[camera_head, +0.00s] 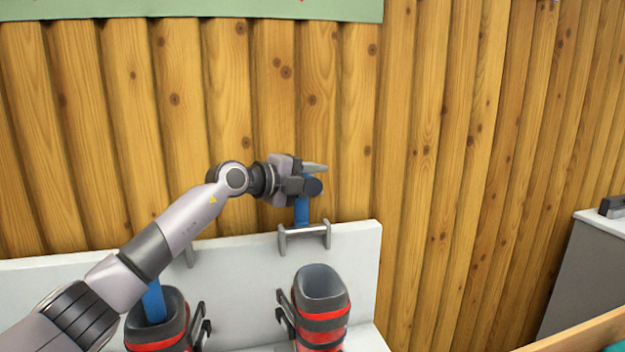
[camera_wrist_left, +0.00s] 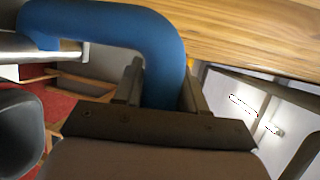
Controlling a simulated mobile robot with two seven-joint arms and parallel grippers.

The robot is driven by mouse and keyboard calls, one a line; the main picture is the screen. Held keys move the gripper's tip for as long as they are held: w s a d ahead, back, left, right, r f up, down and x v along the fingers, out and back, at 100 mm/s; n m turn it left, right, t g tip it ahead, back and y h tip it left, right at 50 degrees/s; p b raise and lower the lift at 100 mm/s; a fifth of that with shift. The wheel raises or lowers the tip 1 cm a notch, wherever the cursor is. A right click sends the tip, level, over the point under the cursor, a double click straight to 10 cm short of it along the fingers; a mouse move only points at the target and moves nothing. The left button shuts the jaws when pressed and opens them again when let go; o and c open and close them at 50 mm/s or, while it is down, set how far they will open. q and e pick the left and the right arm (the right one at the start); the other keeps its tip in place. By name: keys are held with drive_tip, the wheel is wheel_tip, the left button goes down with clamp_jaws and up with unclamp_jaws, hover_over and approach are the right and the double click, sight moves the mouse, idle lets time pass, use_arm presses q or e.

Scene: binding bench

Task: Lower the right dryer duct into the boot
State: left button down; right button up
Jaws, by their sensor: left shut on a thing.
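The right dryer duct (camera_head: 302,211) is blue and stands at the wall above the white rack. In the left wrist view the duct (camera_wrist_left: 135,28) bends over in a curve and passes between my fingers. My left gripper (camera_head: 306,182) is shut on it; the fingers also show in the wrist view (camera_wrist_left: 160,85). The gripper hides much of the duct in the head view. The right boot (camera_head: 322,322), red and grey-black, stands upright below, its open top facing up and apart from the duct. My right gripper is not in view.
A left boot (camera_head: 159,345) has a blue duct (camera_head: 154,303) in its top, partly behind my arm. The white rack (camera_head: 352,262) carries a grey bracket (camera_head: 304,236) below the gripper. The wooden wall (camera_head: 425,150) is close behind. A grey cabinet (camera_head: 585,275) stands at right.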

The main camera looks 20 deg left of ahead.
sight(317, 188)
use_arm(q)
drive_tip(key=shift+s+d+f+m+t+b, duration=0.3)
drive_tip(key=shift+s+d+m, duration=0.2)
drive_tip(key=shift+s, duration=0.1)
drive_tip(key=shift+s+d+f+m+t+b, duration=0.2)
drive_tip(key=shift+s+d+m+t, duration=0.15)
drive_tip(key=shift+s+m, duration=0.2)
drive_tip(key=shift+s+d+f+m+t+h+b, duration=0.1)
drive_tip(key=shift+s+d+f+m+t+b, duration=0.2)
drive_tip(key=shift+s+m+b, duration=0.35)
drive_tip(key=shift+s+d+f+m+t+h+b, duration=0.1)
drive_tip(key=shift+s+d+f+m+t+b, duration=0.15)
drive_tip(key=shift+d+m+b, duration=0.35)
drive_tip(key=shift+s+d+f+m+t+h+b, duration=0.1)
drive_tip(key=shift+s+d+f+m+t+b, duration=0.2)
drive_tip(key=shift+s+b, duration=0.4)
drive_tip(key=shift+w+a+r, duration=0.1)
drive_tip(key=shift+w, duration=0.05)
drive_tip(key=c, duration=0.7)
unclamp_jaws()
drive_tip(key=shift+c, duration=0.2)
